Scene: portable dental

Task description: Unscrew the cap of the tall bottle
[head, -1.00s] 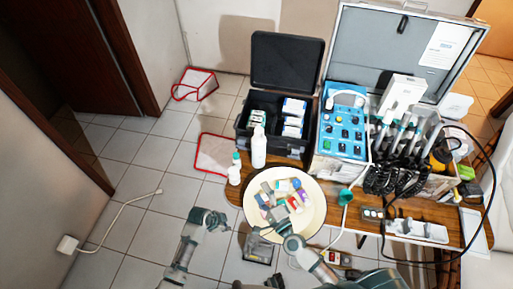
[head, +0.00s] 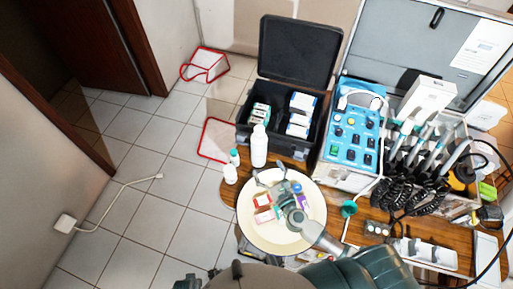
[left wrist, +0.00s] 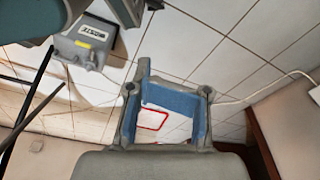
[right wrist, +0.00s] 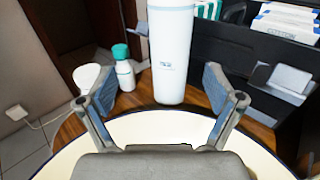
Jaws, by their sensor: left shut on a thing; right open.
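The tall white bottle (head: 259,148) stands upright on the table, just beyond the round cream tray (head: 265,244). My right gripper (head: 269,172) is open over the tray, below the bottle in the head view. In the right wrist view the bottle (right wrist: 170,50) shows between the spread fingers (right wrist: 160,90), beyond their tips; its cap is cut off at the top. My left gripper (left wrist: 168,100) shows in the left wrist view, low over the floor and away from the bottle. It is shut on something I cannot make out.
A small green-capped bottle (head: 234,156) and a white container (head: 230,174) stand left of the bottle. The open black case (head: 285,152) is close on its right. Small coloured packs lie on the tray. The blue control unit (head: 352,140) and coiled cables are farther right.

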